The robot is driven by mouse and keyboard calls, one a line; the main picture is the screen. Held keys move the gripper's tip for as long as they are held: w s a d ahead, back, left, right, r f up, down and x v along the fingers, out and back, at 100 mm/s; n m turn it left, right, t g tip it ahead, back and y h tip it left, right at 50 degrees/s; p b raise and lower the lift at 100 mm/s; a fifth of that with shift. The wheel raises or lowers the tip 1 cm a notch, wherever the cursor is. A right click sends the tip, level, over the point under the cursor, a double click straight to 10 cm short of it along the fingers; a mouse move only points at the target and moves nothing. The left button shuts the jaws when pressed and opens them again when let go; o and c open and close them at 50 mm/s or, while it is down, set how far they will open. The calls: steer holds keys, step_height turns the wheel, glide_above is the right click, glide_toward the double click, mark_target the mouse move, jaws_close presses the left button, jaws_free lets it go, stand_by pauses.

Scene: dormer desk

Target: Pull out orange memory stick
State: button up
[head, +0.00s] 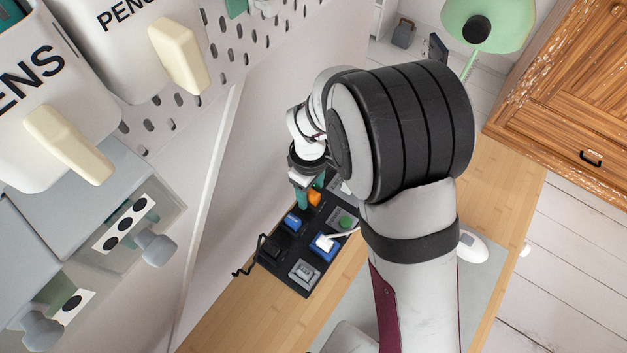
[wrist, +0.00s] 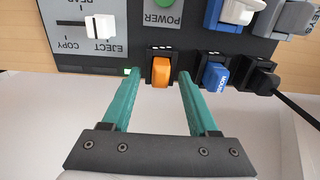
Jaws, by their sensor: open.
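The orange memory stick (wrist: 161,72) sits in a black port on the dark panel (wrist: 130,53). In the wrist view it is between the two teal fingers of my gripper (wrist: 158,78), with a gap on each side. My gripper is open. In the head view the orange stick (head: 314,198) shows beside my gripper (head: 308,190), at the far part of the panel (head: 287,247). My arm hides part of the panel there.
A blue stick (wrist: 215,77) and a black plug with a cable (wrist: 262,80) stand in ports to the right of the orange one. An eject/copy slider (wrist: 98,25) and a green power button (head: 345,222) are on the panel. A wall runs close along the panel's left side.

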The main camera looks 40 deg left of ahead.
jaws_close()
stand_by(0.5)
